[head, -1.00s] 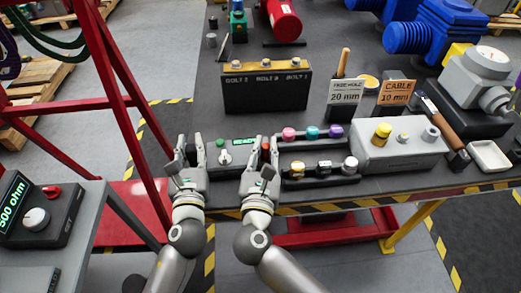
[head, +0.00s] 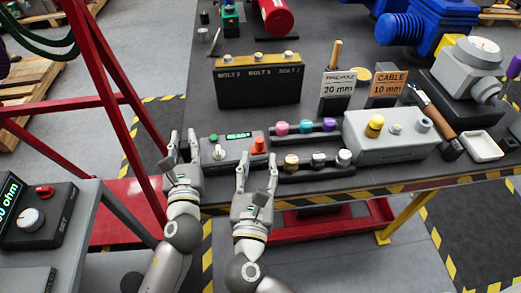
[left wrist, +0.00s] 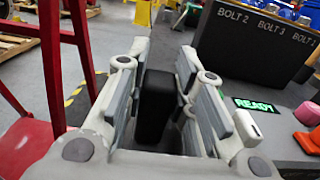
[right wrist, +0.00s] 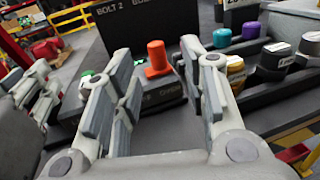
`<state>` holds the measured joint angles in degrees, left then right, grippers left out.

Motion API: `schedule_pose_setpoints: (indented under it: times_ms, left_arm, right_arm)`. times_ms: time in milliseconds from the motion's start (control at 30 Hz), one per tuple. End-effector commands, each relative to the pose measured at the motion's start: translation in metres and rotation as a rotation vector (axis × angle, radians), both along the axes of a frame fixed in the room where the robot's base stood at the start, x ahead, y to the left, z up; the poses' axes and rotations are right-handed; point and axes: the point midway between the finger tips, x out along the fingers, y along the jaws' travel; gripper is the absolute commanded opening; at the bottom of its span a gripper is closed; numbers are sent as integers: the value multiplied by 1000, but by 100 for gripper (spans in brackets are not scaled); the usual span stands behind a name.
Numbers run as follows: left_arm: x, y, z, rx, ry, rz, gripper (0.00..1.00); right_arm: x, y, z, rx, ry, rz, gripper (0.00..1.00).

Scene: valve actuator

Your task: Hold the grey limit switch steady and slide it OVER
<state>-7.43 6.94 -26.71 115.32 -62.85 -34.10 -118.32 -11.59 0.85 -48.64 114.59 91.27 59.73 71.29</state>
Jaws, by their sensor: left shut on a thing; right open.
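The grey switch box (head: 235,152) sits at the table's front edge. It has a green READY display (left wrist: 254,105), a white knob (head: 218,152) and an orange knob (head: 259,145), which also shows upright in the right wrist view (right wrist: 157,58). Lettering that looks like OVER is beside the orange knob. My left gripper (head: 183,140) is at the box's left end, shut on a black block (left wrist: 157,105); I cannot tell whether the block is joined to the box. My right gripper (head: 257,165) is open and empty, in front of the orange knob and apart from it.
A rack with coloured knobs (head: 305,127) stands right of the box. A light grey box (head: 390,135) is further right. The black bolt holder (head: 258,88) stands behind. A red frame (head: 100,100) rises left of my left arm.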

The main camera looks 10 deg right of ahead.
Motion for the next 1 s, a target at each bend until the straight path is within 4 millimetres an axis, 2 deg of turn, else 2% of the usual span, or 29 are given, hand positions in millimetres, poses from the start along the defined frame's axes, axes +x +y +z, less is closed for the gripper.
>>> schedule_pose_setpoints:
  times_ms: [33, 100, 300, 467, 800, 833, 1000]
  left_arm:
    - [-1, 0, -7, -1, 14, 2, 0]
    - [-1, 0, -7, -1, 14, 2, 0]
    - [-1, 0, -7, -1, 14, 2, 0]
    - [-1, 0, -7, -1, 14, 2, 0]
    - [-1, 0, -7, -1, 14, 2, 0]
    - [-1, 0, -7, -1, 14, 2, 28]
    - [-1, 1, -7, -1, 14, 3, 49]
  right_arm:
    - [-10, 2, -1, 2, 4, -1, 40]
    - [-23, 5, -1, 2, 3, 0, 40]
    - [-47, 9, -1, 0, 1, -2, 40]
    - [-54, 11, 0, 1, -1, -2, 40]
    - [-54, 11, 0, 1, -2, -2, 40]
    - [-54, 11, 0, 1, -2, -2, 40]
    - [-53, 11, 0, 0, -2, -2, 40]
